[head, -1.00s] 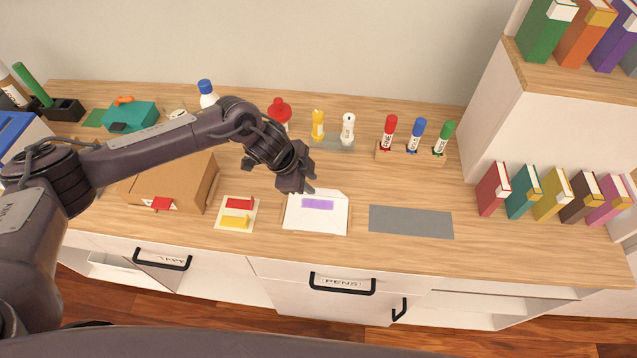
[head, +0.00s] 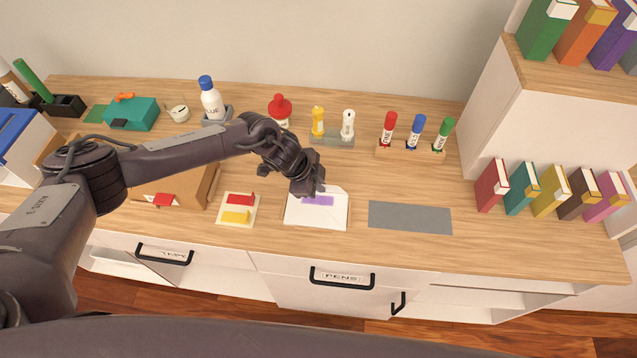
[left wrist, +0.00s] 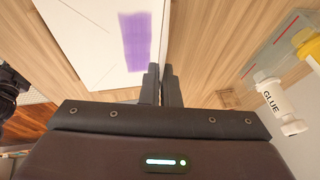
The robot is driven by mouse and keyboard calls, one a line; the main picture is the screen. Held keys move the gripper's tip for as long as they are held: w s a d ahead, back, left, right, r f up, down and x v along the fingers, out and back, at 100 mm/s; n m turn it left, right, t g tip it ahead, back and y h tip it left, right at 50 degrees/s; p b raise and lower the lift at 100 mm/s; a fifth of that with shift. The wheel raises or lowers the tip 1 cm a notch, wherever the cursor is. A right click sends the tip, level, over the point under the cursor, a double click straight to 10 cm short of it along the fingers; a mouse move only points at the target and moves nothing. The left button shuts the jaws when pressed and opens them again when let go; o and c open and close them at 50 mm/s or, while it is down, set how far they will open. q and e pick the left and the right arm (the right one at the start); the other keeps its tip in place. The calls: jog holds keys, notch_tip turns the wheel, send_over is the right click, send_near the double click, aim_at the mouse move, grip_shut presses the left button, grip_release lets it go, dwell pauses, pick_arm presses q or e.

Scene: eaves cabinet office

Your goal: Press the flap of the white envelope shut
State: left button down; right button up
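The white envelope (head: 318,219) lies on the wooden counter, with a purple strip (head: 317,201) across its upper part. The flap's pale edge shows along the envelope's top right, but the arm partly covers it and I cannot tell how flat it lies. My left gripper (head: 318,190) is over the envelope's top edge, just above the purple strip. Contact cannot be told. My right gripper is out of view.
A grey mat (head: 410,218) lies right of the envelope. A card with red and yellow blocks (head: 237,214) and a cardboard box (head: 185,188) are to the left. Glue bottles (head: 318,122) and a marker rack (head: 410,153) stand behind. Books (head: 550,193) line the right.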

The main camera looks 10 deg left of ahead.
aim_at(317, 204)
pick_arm(q)
jog(key=shift+s+f+t+b, duration=0.35)
jog(key=shift+s+t+b, duration=0.2)
jog(key=shift+t, duration=0.35)
jog(key=t+b, duration=0.2)
jog(key=b, duration=0.2)
jog(key=s+f+m+t+b, duration=0.1)
jog(key=t+b, duration=0.1)
jog(key=b, duration=0.2)
jog(key=shift+s+f, duration=0.15)
jog(key=shift+s, duration=0.1)
jog(key=shift+s+r+m+t+b, duration=0.1)
jog(key=shift+r+m+t+b, duration=0.15)
jog(key=shift+b, duration=0.55)
jog(key=c, duration=1.7)
grip_release()
